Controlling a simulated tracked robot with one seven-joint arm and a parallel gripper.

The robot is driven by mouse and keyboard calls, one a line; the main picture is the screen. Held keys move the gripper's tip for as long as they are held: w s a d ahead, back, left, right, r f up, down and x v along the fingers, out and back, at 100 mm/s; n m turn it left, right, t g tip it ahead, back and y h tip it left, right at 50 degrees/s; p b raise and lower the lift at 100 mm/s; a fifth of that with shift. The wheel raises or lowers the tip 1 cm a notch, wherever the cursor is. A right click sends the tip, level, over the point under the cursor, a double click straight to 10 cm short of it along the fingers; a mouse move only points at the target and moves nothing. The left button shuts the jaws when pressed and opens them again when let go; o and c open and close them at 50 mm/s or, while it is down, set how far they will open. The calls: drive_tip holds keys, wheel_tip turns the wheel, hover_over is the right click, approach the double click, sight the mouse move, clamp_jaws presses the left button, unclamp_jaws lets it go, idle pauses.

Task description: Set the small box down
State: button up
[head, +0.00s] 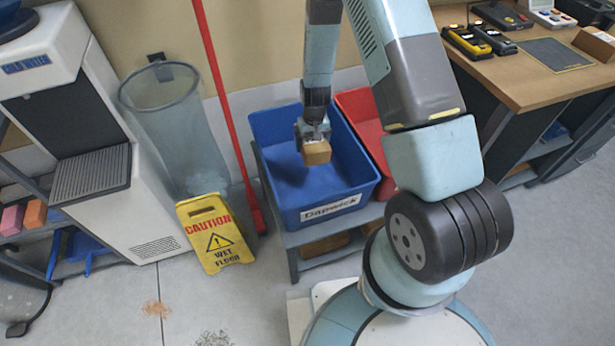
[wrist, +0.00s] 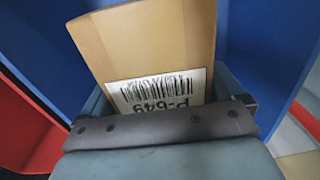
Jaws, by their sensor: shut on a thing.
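The small box (head: 316,153) is brown cardboard. In the wrist view the box (wrist: 150,50) shows a white label with a barcode and the text "P-649". My gripper (head: 313,136) is shut on the box and holds it over the blue bin (head: 335,213). The bin is labelled "Dapwick" and stands on a low rack. No other item shows inside the bin. I cannot tell how far the box is above the bin's floor. In the wrist view my gripper (wrist: 160,125) covers the box's near end.
A red bin (head: 358,104) stands right beside the blue one, partly behind my arm. A yellow caution sign (head: 214,235), a red pole (head: 228,110) and a mesh basket (head: 165,120) are to the left. A workbench (head: 530,85) with devices is at the right.

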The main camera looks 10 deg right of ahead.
sight(306, 163)
drive_tip(key=shift+n, duration=0.3)
drive_tip(key=s+a+f, duration=0.1)
drive_tip(key=s+f, duration=0.1)
drive_tip(key=f, duration=0.1)
drive_tip(key=s+a+f, duration=0.1)
drive_tip(key=f, duration=0.3)
drive_tip(key=s+a+f, duration=0.1)
drive_tip(key=s+f, duration=0.1)
drive_tip(key=f, duration=0.2)
drive_tip(key=shift+s+f, duration=0.2)
drive_tip(key=shift+s, duration=0.15)
drive_tip(key=shift+f, duration=2.35)
drive_tip(key=o, duration=1)
drive_tip(key=shift+f, duration=0.1)
drive_tip(key=shift+c, duration=0.2)
wheel_tip(306, 163, up, 12)
drive_tip(key=shift+r, duration=0.1)
drive_tip(key=shift+r, duration=0.1)
